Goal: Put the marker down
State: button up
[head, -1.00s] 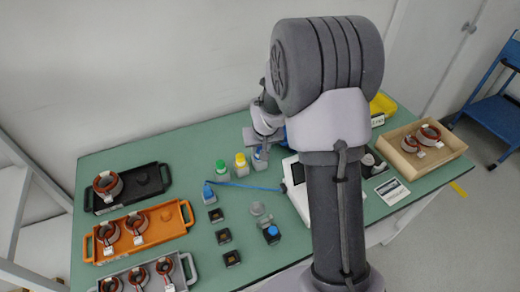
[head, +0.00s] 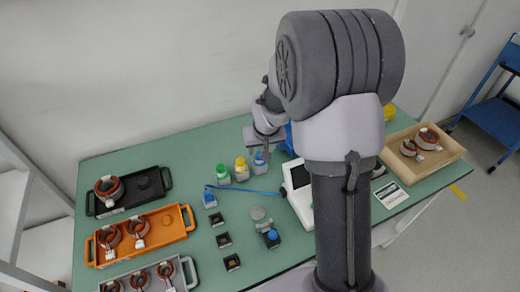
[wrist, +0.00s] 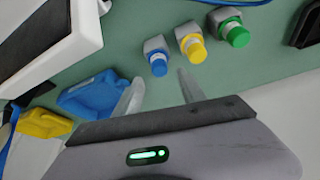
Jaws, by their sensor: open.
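Three colour-capped markers stand in a row in small grey holders: the blue one (wrist: 158,63), the yellow one (wrist: 194,47) and the green one (wrist: 234,33). In the head view the blue marker (head: 260,159) is at the right end, beside the yellow one (head: 241,168) and the green one (head: 222,174). My gripper (wrist: 161,90) is open, with nothing between its fingers. In the wrist view, the blue marker sits just beyond the gap between the fingertips. In the head view my arm hides part of the gripper.
Black (head: 128,191), orange (head: 143,235) and grey (head: 190,270) trays hold ringed stators at the left. A wooden tray (head: 445,160) with stators stands at the right. A white-framed device (wrist: 60,40) and a blue container (wrist: 92,98) are close to the gripper.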

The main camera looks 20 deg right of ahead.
jog(key=s+a+r+m+p, duration=0.1)
jog(key=s+a+r, duration=0.2)
jog(key=s+r, duration=0.35)
jog(key=s+a+r+p, duration=0.1)
jog(key=s+a+r, duration=0.2)
jog(key=r, duration=0.7)
jog(key=s+a+r+y, duration=0.1)
jog(key=s+a+r, duration=0.1)
jog(key=s, duration=0.4)
jog(key=s+a+r+t+y, duration=0.1)
jog(key=s+a, duration=0.2)
jog(key=s, duration=0.3)
jog(key=s+a+r+m+y, duration=0.1)
jog(key=s+a+r, duration=0.1)
jog(key=s, duration=0.3)
jog(key=shift+s+a+r, duration=0.3)
jog(key=shift+s+a, duration=0.1)
jog(key=shift+a, duration=0.45)
